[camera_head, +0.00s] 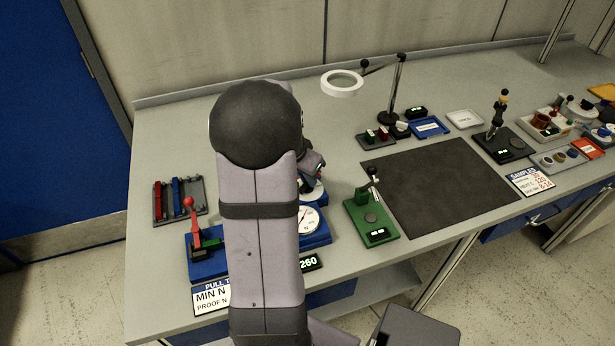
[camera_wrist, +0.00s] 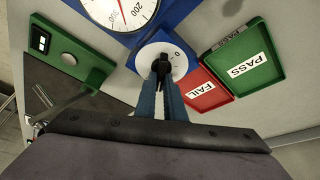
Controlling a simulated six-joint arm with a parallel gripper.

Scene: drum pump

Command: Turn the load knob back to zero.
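The load knob (camera_wrist: 161,64) is a small black knob on a white round dial (camera_wrist: 145,54) with a 0 mark at its upper right, in the wrist view. The dial sits on a blue base beside a larger white gauge (camera_wrist: 115,10) with a red needle near 300. My gripper (camera_wrist: 162,76) reaches the knob with both fingertips close around it. Whether they grip it or stand slightly apart is unclear. In the head view my arm hides the knob, and only part of the gripper (camera_head: 311,168) shows above the white dial (camera_head: 313,192).
The blue pull tester (camera_head: 205,262) carries a red-knobbed lever (camera_head: 190,208) and a display reading 260 (camera_head: 311,262). A green fixture (camera_head: 371,215) stands to its right. Green PASS (camera_wrist: 242,62) and red FAIL (camera_wrist: 203,88) trays lie close beside the dial. The dark mat (camera_head: 440,185) is clear.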

